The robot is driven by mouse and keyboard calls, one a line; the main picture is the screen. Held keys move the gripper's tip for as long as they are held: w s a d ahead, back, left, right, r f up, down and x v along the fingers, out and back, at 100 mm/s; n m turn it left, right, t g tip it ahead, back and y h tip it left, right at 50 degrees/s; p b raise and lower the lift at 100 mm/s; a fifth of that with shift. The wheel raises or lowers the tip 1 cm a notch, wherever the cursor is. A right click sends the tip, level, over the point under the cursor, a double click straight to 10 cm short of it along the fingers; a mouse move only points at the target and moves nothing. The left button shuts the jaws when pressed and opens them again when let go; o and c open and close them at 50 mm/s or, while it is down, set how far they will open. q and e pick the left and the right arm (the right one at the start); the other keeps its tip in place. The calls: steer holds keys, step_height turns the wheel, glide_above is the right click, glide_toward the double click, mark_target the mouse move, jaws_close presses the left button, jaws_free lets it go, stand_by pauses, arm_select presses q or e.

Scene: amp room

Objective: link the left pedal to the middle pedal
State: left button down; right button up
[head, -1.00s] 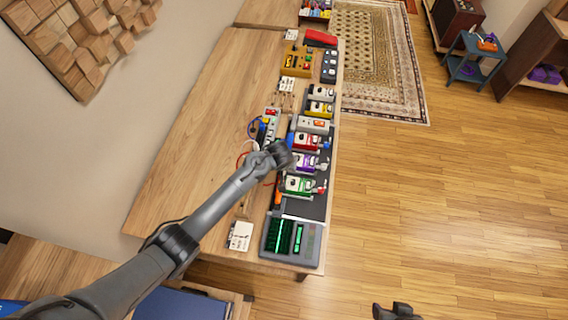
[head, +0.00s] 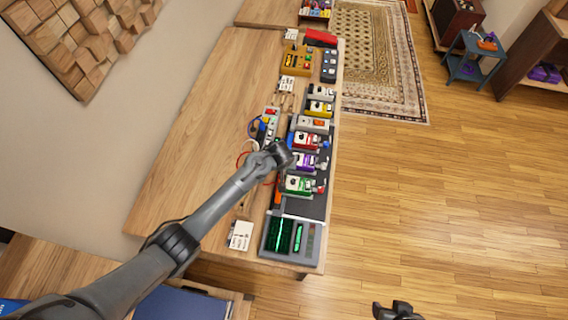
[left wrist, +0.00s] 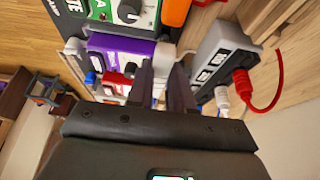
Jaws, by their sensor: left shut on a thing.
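A row of pedals stands on a dark board along the table's right edge in the head view: a green pedal (head: 298,185), a purple pedal (head: 304,162) and a red pedal (head: 306,141). Which ones are the left and middle pedals I cannot tell. My left gripper (head: 283,156) is low at the left side of the purple pedal. In the left wrist view its fingers (left wrist: 165,88) are shut on a small pale thing (left wrist: 164,58), seemingly a plug, beside the purple pedal (left wrist: 118,46); the fingers hide most of it. My right gripper (head: 398,311) is at the bottom edge, clear of the table.
A grey power strip (left wrist: 224,55) with a red plug (left wrist: 243,84) and white plugs lies beside the pedals. Loose cables (head: 243,158) lie left of it. A green-screened device (head: 290,237) and a white card (head: 240,235) are at the near end. The table's left side is clear.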

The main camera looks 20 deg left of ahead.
arm_select(q)
steer(key=shift+f, duration=0.5)
stand_by(0.6)
steer(key=shift+f, duration=0.3)
stand_by(0.4)
steer(key=shift+f, duration=0.15)
stand_by(0.4)
steer(key=c, duration=1)
jaws_free()
steer(key=shift+c, duration=0.2)
steer(key=o, duration=0.5)
